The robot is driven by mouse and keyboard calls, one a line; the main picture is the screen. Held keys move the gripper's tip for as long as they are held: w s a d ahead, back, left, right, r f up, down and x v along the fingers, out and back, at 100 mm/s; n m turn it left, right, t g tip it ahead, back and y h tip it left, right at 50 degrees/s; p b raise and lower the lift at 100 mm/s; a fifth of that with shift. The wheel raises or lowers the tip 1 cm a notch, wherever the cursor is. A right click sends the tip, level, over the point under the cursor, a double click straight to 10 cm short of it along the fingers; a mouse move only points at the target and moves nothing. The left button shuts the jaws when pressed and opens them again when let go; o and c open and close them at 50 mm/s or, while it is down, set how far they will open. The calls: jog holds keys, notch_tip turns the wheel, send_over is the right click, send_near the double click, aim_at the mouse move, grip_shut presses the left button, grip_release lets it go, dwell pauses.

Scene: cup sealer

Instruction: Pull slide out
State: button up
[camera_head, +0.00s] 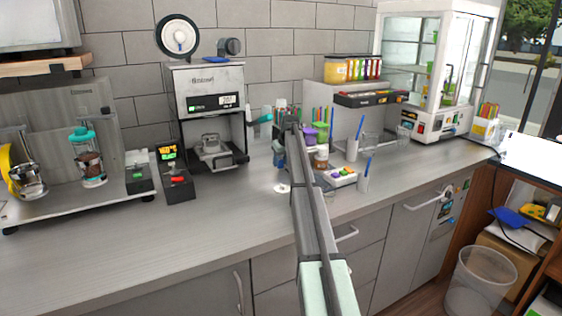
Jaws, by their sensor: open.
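The cup sealer (205,92) is a silver box with a lit display, standing on the counter against the tiled wall. Its slide (212,148), a grey metal tray part, sits low in the open bay between the sealer's dark side walls. How far out it sits is hard to tell. A lever with a pale teal grip (261,118) sticks out at the sealer's right side. My arm reaches up from the bottom of the picture. My gripper (280,160) is small and partly hidden at its far end, open, to the right of the sealer and apart from the slide.
A glass display cabinet (440,70) stands farther right. The counter front (150,235) is clear.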

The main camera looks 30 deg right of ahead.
grip_shut()
jog(key=shift+s, duration=0.2)
dwell(0.3)
jog(key=s, duration=1.8)
jog(key=shift+s, duration=0.1)
grip_release()
jog(key=v, duration=1.4)
jog(key=shift+f, duration=0.1)
